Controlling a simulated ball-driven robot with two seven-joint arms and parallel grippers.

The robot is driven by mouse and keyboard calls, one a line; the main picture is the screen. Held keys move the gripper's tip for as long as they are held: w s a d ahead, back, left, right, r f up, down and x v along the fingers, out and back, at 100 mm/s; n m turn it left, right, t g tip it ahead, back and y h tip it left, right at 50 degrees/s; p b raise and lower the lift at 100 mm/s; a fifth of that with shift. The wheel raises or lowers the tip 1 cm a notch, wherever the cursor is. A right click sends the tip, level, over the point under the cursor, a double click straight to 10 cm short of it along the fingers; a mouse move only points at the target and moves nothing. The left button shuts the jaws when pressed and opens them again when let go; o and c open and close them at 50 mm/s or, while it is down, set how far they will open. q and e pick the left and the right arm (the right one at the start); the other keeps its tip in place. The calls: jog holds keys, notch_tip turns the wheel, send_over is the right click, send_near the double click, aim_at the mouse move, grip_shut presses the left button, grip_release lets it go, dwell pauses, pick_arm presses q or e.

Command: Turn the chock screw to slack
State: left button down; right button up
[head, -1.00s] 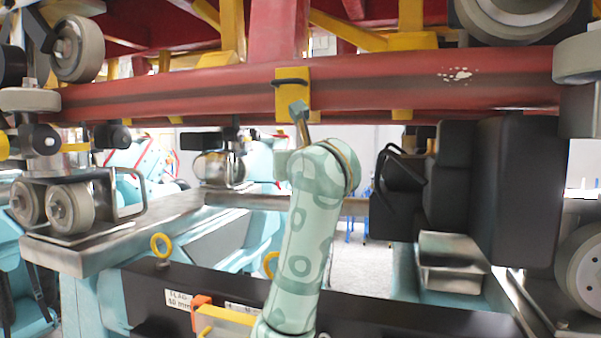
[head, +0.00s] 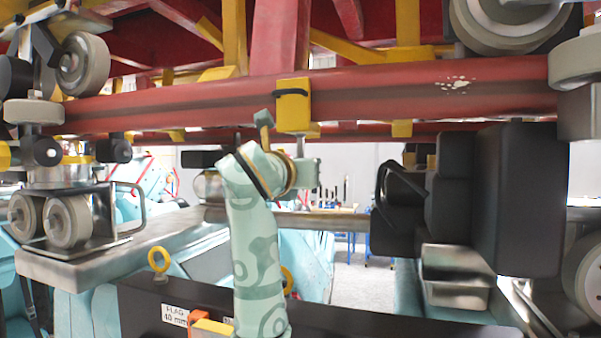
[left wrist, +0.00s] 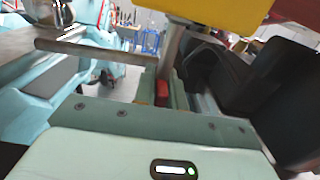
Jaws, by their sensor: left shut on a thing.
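A yellow chock block (head: 296,106) with a dark strap sits on the long red rail, under the red and yellow frame. It also fills the top of the left wrist view (left wrist: 220,14). A grey shaft (left wrist: 171,50), apparently the chock screw, runs down from under it. My left gripper (head: 306,170) is just below the block, partly hidden behind my pale green patterned wrist. In the left wrist view it is shut at the lower shaft (left wrist: 163,92), beside a small red part. The exact grip is hard to see. My right gripper is not in view.
The red rail (head: 420,92) spans the view above my arm. Black padded blocks (head: 510,200) stand to the right. Grey wheels (head: 68,220) and a metal ledge are at left. A dark beam with a "FLAG" label (head: 175,314) and yellow eye ring (head: 158,259) lies below.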

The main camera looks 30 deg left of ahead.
pick_arm(q)
jog(key=c, duration=1.5)
grip_release()
jog(key=p+v, duration=0.3)
jog(key=v, duration=1.3)
jog(key=shift+s+p, duration=0.1)
jog(key=shift+p, duration=0.25)
